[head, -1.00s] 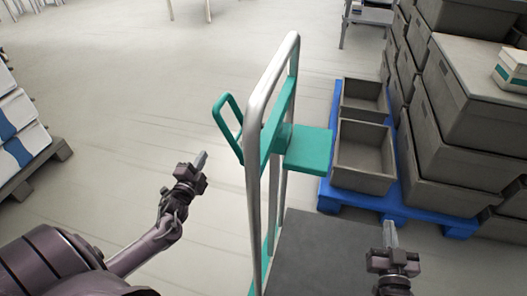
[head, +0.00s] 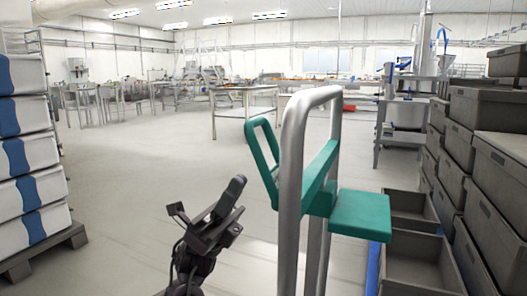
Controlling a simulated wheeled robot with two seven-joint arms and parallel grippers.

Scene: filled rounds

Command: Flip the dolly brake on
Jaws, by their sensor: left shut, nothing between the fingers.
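The dolly's silver tube handle (head: 293,150) stands upright in the middle of the head view. A green loop-shaped lever (head: 264,150), which looks like the brake lever, sticks up and leans left from a green crossbar (head: 318,172). A flat green plate (head: 360,213) juts out on the right side. The dolly's deck is out of the picture. My left gripper (head: 235,188) is shut and empty, pointing up, left of the handle and below the lever, apart from both in the picture. My right gripper is not in view.
Grey crates (head: 410,262) stand at the right, with a blue pallet edge (head: 373,268) beside them and stacked grey boxes (head: 495,170) behind. White and blue sacks (head: 30,165) sit on a pallet (head: 45,252) at the left. Open floor (head: 130,190) lies between; work tables (head: 243,95) are further back.

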